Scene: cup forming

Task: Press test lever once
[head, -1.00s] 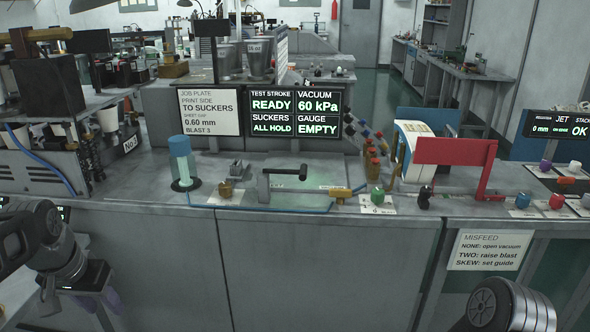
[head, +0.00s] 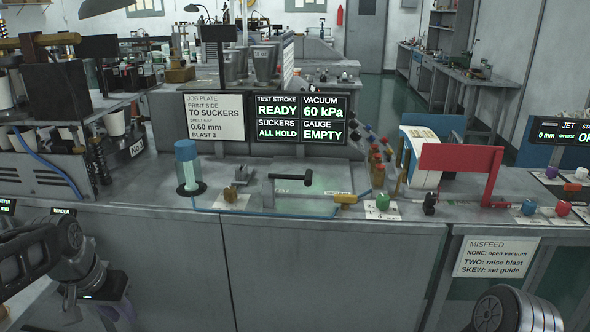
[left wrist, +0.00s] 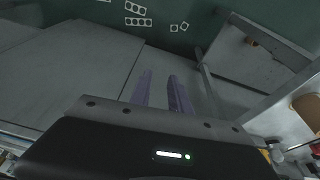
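The test lever (head: 292,178), a black bar handle on an upright post, stands on the grey machine top at the middle of the head view. The display (head: 300,119) behind it reads TEST STROKE READY, VACUUM 60 kPa, SUCKERS ALL HOLD and GAUGE EMPTY. My left gripper (head: 122,312) is low at the left, in front of the machine and well away from the lever. In the left wrist view its two purple fingers (left wrist: 162,92) are apart with nothing between them. My right gripper is out of view; only part of my right arm shows at bottom right.
A blue-topped cylinder (head: 187,168) and a brass knob (head: 230,194) stand left of the lever. A yellow fitting (head: 345,198), a green knob (head: 382,201) and a red bracket (head: 459,160) are to its right. The machine's front edge lies between my left gripper and the lever.

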